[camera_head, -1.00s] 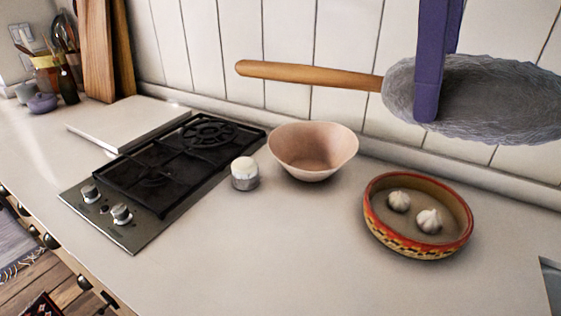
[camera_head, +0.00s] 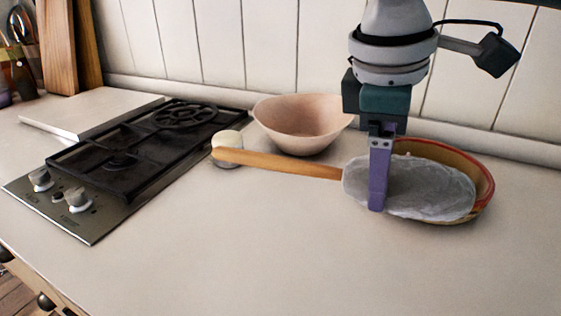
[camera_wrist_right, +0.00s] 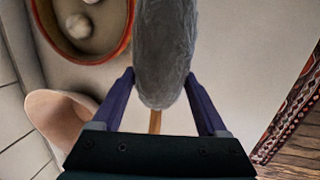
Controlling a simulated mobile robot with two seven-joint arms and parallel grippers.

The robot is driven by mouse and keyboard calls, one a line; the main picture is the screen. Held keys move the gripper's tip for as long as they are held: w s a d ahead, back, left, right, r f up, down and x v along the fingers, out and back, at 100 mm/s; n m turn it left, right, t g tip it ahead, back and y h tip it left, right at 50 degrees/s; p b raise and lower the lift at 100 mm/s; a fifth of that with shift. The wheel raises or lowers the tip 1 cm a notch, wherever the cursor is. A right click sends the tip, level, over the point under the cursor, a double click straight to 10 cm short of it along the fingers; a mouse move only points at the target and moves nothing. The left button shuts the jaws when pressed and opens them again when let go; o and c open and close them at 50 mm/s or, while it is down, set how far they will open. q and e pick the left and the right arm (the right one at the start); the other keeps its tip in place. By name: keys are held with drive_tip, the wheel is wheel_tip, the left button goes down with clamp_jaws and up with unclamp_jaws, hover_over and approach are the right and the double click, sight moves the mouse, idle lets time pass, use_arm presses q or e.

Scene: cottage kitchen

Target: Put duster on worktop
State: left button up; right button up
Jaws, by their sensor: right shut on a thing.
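The duster has a grey fluffy head (camera_head: 430,188) and a wooden handle (camera_head: 280,163) that points left in the head view. My right gripper (camera_head: 378,190) is shut on the duster's head near the handle. In the right wrist view the grey head (camera_wrist_right: 165,50) lies between the two purple fingers (camera_wrist_right: 158,95). The duster is in front of the patterned bowl and hides much of it. The pale worktop (camera_head: 290,250) is below and in front of it. I cannot tell whether the duster touches the worktop. My left gripper is not in view.
A pink bowl (camera_head: 300,122) stands near the wall. A small white-topped jar (camera_head: 227,145) is partly behind the handle. The gas hob (camera_head: 130,160) is at left. The red-rimmed bowl (camera_head: 485,175) holds garlic (camera_wrist_right: 78,27). The front worktop is clear.

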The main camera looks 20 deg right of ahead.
drive_tip(key=x, duration=0.2)
drive_tip(key=a+x, duration=0.1)
drive_tip(key=x, duration=0.1)
drive_tip(key=b+x, duration=0.1)
drive_tip(key=x, duration=0.1)
drive_tip(key=shift+s+a+f, duration=0.15)
drive_tip(key=shift+s+f, duration=0.05)
drive_tip(key=shift+f, duration=0.45)
drive_tip(key=shift+f, duration=0.15)
drive_tip(key=o, duration=1.3)
